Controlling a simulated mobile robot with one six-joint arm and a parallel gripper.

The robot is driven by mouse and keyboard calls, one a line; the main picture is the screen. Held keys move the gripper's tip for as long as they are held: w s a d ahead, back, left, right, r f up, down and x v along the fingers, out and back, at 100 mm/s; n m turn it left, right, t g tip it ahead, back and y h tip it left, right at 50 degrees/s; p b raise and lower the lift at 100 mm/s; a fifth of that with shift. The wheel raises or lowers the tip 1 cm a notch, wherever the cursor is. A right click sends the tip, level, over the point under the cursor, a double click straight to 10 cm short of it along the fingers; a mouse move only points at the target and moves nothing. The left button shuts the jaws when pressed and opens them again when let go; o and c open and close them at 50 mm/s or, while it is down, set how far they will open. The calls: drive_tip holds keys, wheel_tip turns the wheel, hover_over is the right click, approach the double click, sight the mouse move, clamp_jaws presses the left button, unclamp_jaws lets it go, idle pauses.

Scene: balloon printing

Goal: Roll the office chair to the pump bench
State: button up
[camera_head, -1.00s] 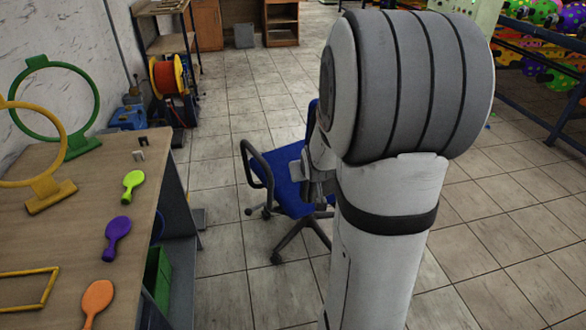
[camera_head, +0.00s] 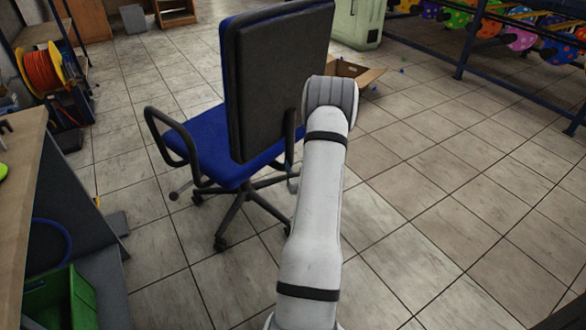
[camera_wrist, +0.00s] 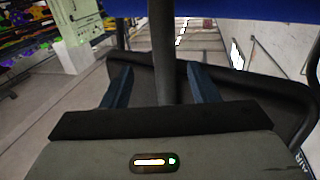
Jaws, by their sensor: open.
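The office chair (camera_head: 205,135) stands upright in the middle of the head view, with a blue seat, dark armrest and wheeled base. Its tall back (camera_head: 275,85) faces me. My arm reaches to the chair's rear right side and mostly hides my gripper in the head view. In the wrist view my gripper (camera_wrist: 160,68) is open, with its blue fingers on either side of a dark upright post (camera_wrist: 162,40). I see gaps between the fingers and the post. A wood-topped bench (camera_head: 25,165) stands at the left; I cannot tell whether it is the pump bench.
A green bin (camera_head: 55,305) sits under the bench. An orange reel (camera_head: 42,68) stands behind it. An open cardboard box (camera_head: 355,73) lies beyond the chair. A blue-framed rack (camera_head: 510,50) with colourful balls is at the back right. The tiled floor at right is clear.

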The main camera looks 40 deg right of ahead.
sight(292, 153)
drive_tip(key=shift+w, duration=0.1)
drive_tip(key=shift+w+d, duration=0.1)
drive_tip(key=shift+w, duration=0.3)
drive_tip(key=b+x, duration=0.2)
drive_tip(key=x, duration=0.5)
drive_tip(key=shift+r, duration=0.1)
drive_tip(key=shift+c, duration=0.4)
clamp_jaws()
idle(0.7)
